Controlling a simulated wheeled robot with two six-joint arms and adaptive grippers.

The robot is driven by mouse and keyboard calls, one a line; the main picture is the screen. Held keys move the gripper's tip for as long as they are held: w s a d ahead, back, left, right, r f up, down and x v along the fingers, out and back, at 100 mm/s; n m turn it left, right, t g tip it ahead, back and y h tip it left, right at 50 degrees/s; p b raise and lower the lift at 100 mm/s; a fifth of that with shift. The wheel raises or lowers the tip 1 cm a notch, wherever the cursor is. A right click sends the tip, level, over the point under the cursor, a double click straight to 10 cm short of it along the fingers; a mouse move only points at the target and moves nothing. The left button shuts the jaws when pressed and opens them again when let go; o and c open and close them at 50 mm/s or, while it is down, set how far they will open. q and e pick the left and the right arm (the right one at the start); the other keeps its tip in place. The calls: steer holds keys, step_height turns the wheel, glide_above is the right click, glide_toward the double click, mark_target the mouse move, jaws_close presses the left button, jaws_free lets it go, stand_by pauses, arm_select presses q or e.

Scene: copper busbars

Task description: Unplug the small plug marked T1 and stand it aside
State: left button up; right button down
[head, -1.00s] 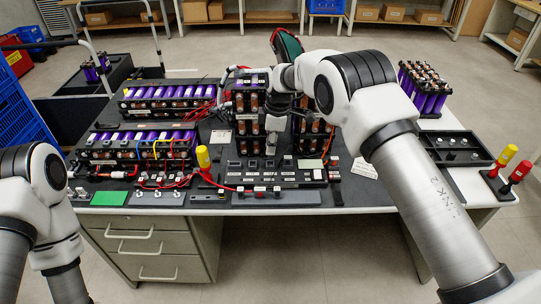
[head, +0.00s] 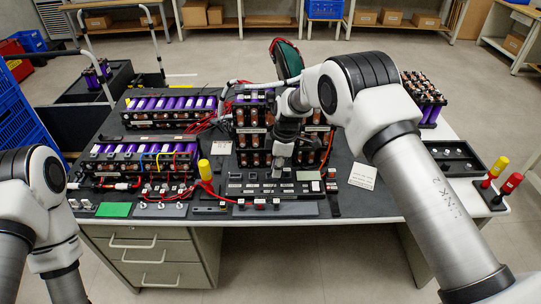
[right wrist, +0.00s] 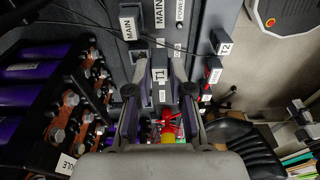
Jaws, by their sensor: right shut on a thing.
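In the right wrist view the small dark plug with the white T1 label (right wrist: 160,76) stands between the fingers of my right gripper (right wrist: 160,98), which is shut on it. I cannot tell whether its lower end is in a socket. A plug marked T2 (right wrist: 221,44) and one marked MAIN (right wrist: 129,24) stand beyond it. In the head view my right gripper (head: 279,162) is over the back edge of the black panel (head: 245,190), in front of the upright battery modules; the T1 plug is not clear there. My left arm shows at the left, its gripper out of view.
Battery modules with purple cells (head: 145,160) lie left of the panel. A white card (head: 362,173) lies to the right, near a black tray (head: 455,158). Dark mat is bare around the card.

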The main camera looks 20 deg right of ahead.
steer(key=s+d+r+p, duration=0.1)
steer(key=s+d+p, duration=0.2)
steer(key=s+p, duration=0.35)
steer(key=shift+s+f+b, duration=0.4)
steer(key=shift+f+b, duration=0.3)
steer(key=shift+f, duration=0.05)
steer(key=shift+s+f+b, duration=0.45)
steer(key=shift+f+b, duration=0.25)
steer(key=shift+f, duration=0.1)
steer(key=shift+s+f+b, duration=0.4)
steer(key=shift+f+b, duration=0.3)
steer(key=shift+f, duration=0.05)
arm_select(q)
step_height(320, 180, up, 5)
steer(key=shift+f, duration=0.1)
arm_select(e)
steer(key=shift+r, duration=0.1)
arm_select(q)
steer(key=shift+s, duration=0.1)
steer(key=shift+f, duration=0.15)
steer(key=shift+f+b, duration=0.3)
steer(key=shift+b, duration=0.1)
arm_select(e)
steer(key=shift+f, duration=0.45)
steer(key=c, duration=1)
jaws_free()
steer(key=shift+o, duration=0.2)
